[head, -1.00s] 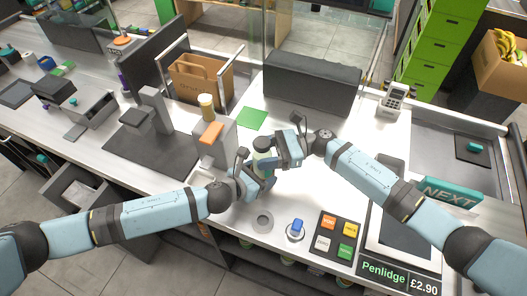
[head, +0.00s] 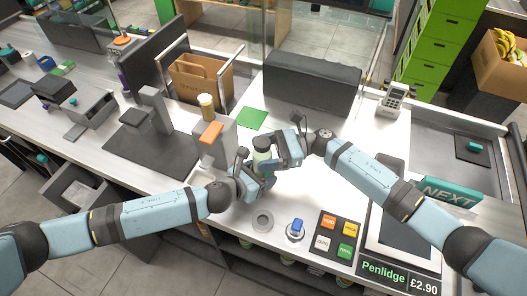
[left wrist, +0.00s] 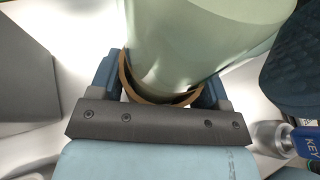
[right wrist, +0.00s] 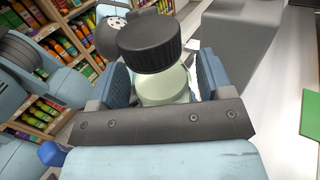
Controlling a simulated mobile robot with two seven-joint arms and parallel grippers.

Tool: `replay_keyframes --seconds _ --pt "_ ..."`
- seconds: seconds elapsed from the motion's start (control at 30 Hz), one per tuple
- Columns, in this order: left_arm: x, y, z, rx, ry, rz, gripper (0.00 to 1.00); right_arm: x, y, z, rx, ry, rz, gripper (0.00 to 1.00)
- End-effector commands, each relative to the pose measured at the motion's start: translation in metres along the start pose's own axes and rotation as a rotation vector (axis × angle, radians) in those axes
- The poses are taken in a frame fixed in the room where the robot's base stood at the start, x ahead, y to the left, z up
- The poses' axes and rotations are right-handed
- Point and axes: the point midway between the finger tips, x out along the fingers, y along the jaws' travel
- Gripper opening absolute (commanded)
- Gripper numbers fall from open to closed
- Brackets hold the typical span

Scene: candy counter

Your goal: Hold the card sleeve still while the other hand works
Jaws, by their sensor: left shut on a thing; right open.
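A pale green cylindrical bottle (head: 262,155) with a black lid (right wrist: 150,42) stands roughly upright between my two grippers. My left gripper (head: 258,183) is low on it, shut on the brown card sleeve (left wrist: 127,84), a thin ring around the bottle's pale body (left wrist: 195,40) in the left wrist view. The sleeve is hidden in the head view. My right gripper (head: 274,157) is higher, just below the lid. Its fingers are open on either side of the bottle (right wrist: 165,88) in the right wrist view; contact cannot be told.
A grey ring (head: 262,221), a blue-topped key piece (head: 297,227) and a button pad (head: 337,237) lie near the counter's front edge. A grey stand with an orange top (head: 211,132) is to the left. A green mat (head: 252,118) lies behind.

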Motion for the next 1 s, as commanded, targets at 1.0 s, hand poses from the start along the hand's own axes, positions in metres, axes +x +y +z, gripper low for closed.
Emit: replay_keyframes --seconds 1.0 --pt "0.000 0.000 0.000 0.000 0.000 0.000 0.48 0.000 0.000 0.019 0.001 0.001 0.000 0.75"
